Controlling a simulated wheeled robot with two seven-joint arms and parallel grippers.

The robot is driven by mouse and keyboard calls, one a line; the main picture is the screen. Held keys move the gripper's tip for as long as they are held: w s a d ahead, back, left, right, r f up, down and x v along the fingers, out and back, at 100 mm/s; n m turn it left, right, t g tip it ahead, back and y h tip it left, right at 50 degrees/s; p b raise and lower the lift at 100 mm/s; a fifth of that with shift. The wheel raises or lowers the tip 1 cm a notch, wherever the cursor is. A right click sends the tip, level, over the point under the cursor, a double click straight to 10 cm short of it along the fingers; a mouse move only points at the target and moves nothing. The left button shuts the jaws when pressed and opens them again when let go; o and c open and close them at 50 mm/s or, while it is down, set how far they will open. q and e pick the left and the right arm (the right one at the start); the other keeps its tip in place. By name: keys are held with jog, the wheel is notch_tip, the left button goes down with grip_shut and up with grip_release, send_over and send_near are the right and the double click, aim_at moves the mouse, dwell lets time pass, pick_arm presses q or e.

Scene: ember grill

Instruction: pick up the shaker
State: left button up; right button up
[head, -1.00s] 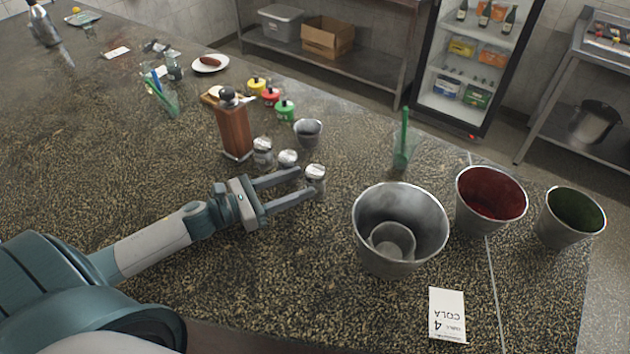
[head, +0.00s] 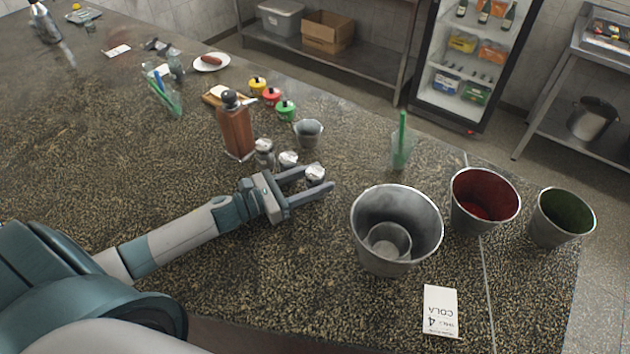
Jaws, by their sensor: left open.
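Several small shakers with metal tops stand in a row on the speckled counter in the head view. The nearest shaker (head: 315,174) is at the fingertips of my left gripper (head: 319,180). The gripper is open, with one finger on either side of this shaker, and its lower part is hidden by the near finger. A second shaker (head: 288,160) stands just beyond the far finger, and a third shaker (head: 264,152) stands beside the tall wooden mill (head: 236,130). My right gripper is not in view.
A large metal bucket (head: 377,262) with a smaller cup inside stands right of the gripper. A red-lined bucket (head: 484,201) and a green-lined bucket (head: 562,217) are farther right. A small metal cup (head: 308,133) stands behind the shakers. The counter's left middle is clear.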

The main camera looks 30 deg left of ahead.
pick_arm(q)
jog(key=c, duration=0.7)
jog(key=shift+o, duration=0.2)
jog(key=shift+r, duration=0.15)
notch_tip(320, 180, up, 10)
jog(key=b, duration=0.2)
jog(key=shift+b, duration=0.35)
